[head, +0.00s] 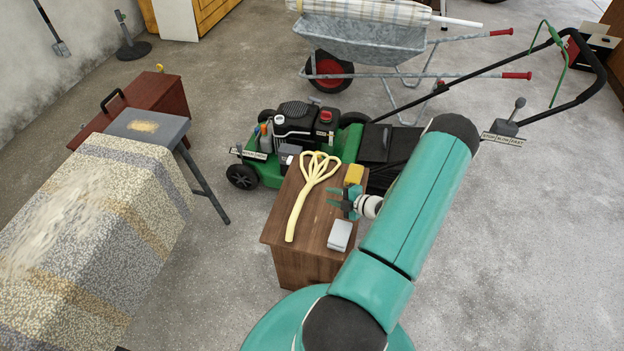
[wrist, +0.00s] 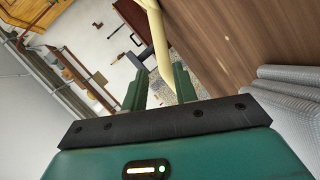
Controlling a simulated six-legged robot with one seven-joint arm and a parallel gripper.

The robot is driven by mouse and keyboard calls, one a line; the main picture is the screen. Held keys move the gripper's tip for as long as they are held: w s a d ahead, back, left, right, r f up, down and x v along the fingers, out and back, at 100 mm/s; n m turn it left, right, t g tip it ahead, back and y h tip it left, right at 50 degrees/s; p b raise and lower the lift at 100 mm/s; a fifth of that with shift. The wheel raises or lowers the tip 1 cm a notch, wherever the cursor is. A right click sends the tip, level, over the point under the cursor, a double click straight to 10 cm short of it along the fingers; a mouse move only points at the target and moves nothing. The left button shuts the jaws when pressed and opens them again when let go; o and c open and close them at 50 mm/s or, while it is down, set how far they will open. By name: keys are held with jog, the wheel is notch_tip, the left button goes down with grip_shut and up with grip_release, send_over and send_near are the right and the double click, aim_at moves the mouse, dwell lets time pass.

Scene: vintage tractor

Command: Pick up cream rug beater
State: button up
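The cream rug beater (head: 305,195) lies on top of a small wooden cabinet (head: 282,220), its looped head toward the mower and its handle toward the cabinet's front left. My gripper (head: 338,205) is low over the cabinet's right side, to the right of the beater's handle, with its fingers pointing left toward it. In the wrist view, the two green fingers of my gripper (wrist: 159,85) stand apart. The beater's cream handle (wrist: 157,40) shows beyond and between the fingertips there. It appears apart from them and nothing is visibly held.
A yellow sponge-like block (head: 354,174) and a grey-white block (head: 340,235) sit on the cabinet near my gripper. A green lawn mower (head: 262,172) stands behind the cabinet. A speckled rug (head: 95,215) is at left. Concrete floor is clear between rug and cabinet.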

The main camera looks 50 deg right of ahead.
aim_at(307, 189)
jog(key=x, duration=1.3)
jog(key=shift+w+d+f, duration=0.1)
jog(key=shift+w+f, duration=0.15)
jog(key=shift+w, duration=0.05)
grip_shut()
